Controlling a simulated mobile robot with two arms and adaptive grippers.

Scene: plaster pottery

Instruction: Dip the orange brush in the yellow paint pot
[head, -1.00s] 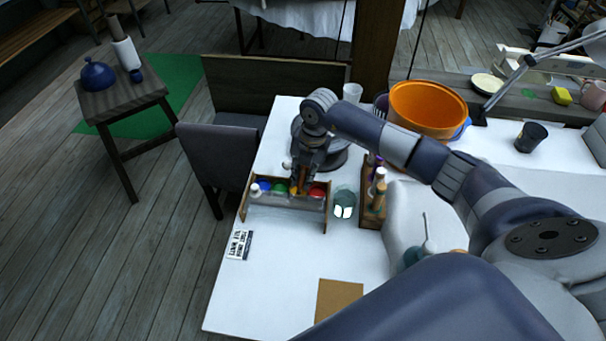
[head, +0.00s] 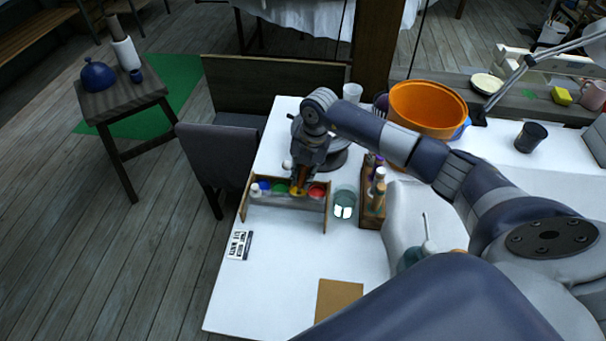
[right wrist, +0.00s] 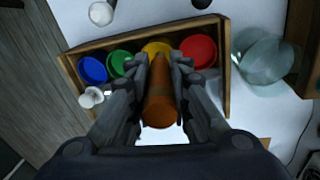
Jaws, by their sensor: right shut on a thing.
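My right gripper (head: 303,180) is over the wooden paint rack on the table, shut on the orange brush (right wrist: 159,105). In the right wrist view, my right gripper (right wrist: 161,68) has its fingers on both sides of the brush's orange handle. The far end of the brush points at the yellow paint pot (right wrist: 154,47), between the green and red pots. The yellow pot also shows just below the gripper in the head view (head: 297,191). The brush tip is hidden, so I cannot tell whether it touches the paint. My left gripper is not in view.
The wooden rack (right wrist: 219,105) also holds blue (right wrist: 92,69), green (right wrist: 119,62) and red (right wrist: 198,50) pots. A glass jar (head: 344,203) stands right of it, beside a wooden bottle holder (head: 373,216). The table front (head: 270,290) is mostly clear.

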